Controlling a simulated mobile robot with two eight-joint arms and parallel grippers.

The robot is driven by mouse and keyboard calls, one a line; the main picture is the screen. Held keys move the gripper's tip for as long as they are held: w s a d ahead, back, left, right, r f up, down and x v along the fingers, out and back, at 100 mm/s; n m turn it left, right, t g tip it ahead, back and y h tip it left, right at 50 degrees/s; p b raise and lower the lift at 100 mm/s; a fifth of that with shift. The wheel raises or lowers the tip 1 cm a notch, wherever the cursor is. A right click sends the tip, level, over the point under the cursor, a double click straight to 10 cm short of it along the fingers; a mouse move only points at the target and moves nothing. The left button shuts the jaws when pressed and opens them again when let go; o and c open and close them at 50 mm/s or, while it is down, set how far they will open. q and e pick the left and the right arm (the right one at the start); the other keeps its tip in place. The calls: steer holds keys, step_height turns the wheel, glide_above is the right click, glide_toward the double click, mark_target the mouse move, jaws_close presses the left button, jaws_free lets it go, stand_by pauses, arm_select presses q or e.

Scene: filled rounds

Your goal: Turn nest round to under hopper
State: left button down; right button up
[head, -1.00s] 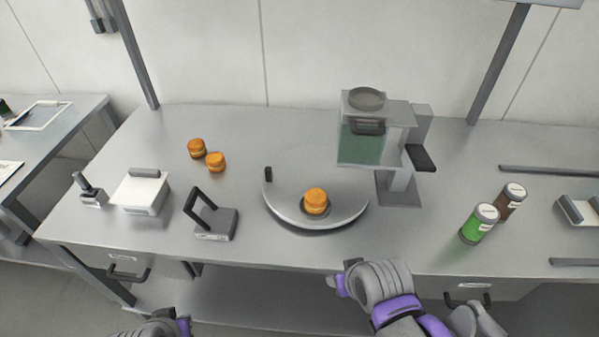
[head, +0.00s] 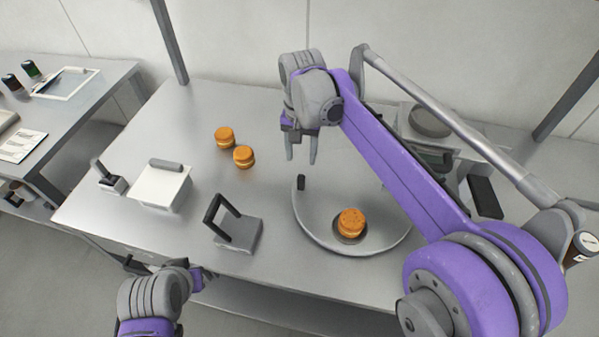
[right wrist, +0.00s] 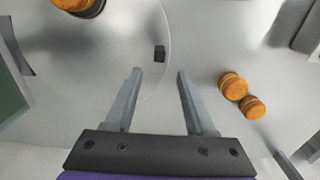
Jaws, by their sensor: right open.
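The round turntable (head: 322,229) stands on the steel table, with an orange round (head: 351,222) sitting in its nest near the front edge. A small dark peg (head: 300,183) stands at its left edge; the peg also shows in the right wrist view (right wrist: 159,53), ahead of the fingers. The hopper machine (head: 430,121) at the back right is largely hidden by my right arm. My right gripper (head: 301,160) is open and empty, pointing down above the table behind the peg. My left gripper (head: 196,279) is low at the table's front; its fingers are not clear.
Two orange rounds (head: 225,138) (head: 243,156) stand left of the turntable. A white-lidded box (head: 160,187), a dark-handled stand (head: 236,230) and a small lever device (head: 110,178) are at the left. A side table (head: 90,99) stands further left.

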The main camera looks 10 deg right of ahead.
mark_target(301, 177)
step_height(301, 177, down, 10)
steer(key=shift+s+r, duration=0.15)
steer(key=shift+r, duration=0.05)
jaws_close()
stand_by(0.4)
stand_by(1.1)
